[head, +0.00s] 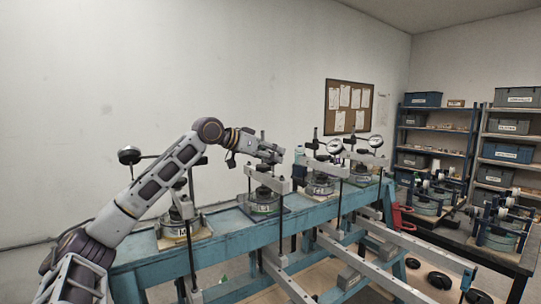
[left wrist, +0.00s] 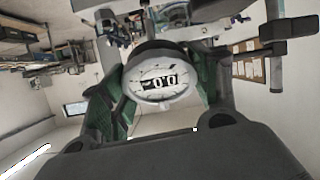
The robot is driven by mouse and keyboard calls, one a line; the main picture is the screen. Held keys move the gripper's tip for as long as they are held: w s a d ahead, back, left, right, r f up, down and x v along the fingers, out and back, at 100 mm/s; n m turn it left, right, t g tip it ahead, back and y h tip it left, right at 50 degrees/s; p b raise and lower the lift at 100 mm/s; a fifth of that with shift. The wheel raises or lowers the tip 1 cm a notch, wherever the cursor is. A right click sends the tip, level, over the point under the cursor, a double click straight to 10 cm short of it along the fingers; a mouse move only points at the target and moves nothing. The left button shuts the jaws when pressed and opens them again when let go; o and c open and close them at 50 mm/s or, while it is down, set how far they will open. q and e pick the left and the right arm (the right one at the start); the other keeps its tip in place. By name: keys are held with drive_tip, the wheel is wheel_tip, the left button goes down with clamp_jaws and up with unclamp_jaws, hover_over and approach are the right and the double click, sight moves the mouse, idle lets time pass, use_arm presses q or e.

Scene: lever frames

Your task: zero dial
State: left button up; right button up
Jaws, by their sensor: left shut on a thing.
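My left gripper (head: 273,154) is above a lever frame (head: 264,199) on the blue bench, near the middle of the head view. In the left wrist view a round white dial (left wrist: 157,92) sits between my green-padded fingers, and the gripper is shut on it. Its face has a dark window with light digits that look like zeros; the finer marks are too small to read. In the head view this dial is hidden by the gripper. Other dials stand on neighbouring frames: one seen from its dark side (head: 129,155) and white ones (head: 335,146), (head: 376,141). My right gripper is out of view.
The blue bench (head: 225,250) carries several lever frames in a row, with grey beams jutting toward the front. A dark side table (head: 480,250) with more devices stands at right, before shelves of bins (head: 507,152). The wall behind the bench is clear at left.

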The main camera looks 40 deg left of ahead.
use_arm(q)
drive_tip(key=shift+n, duration=0.3)
drive_tip(key=o, duration=1.1)
drive_tip(key=shift+c, duration=0.2)
drive_tip(key=shift+r, duration=0.35)
drive_tip(key=shift+r, duration=0.3)
drive_tip(key=shift+r, duration=0.65)
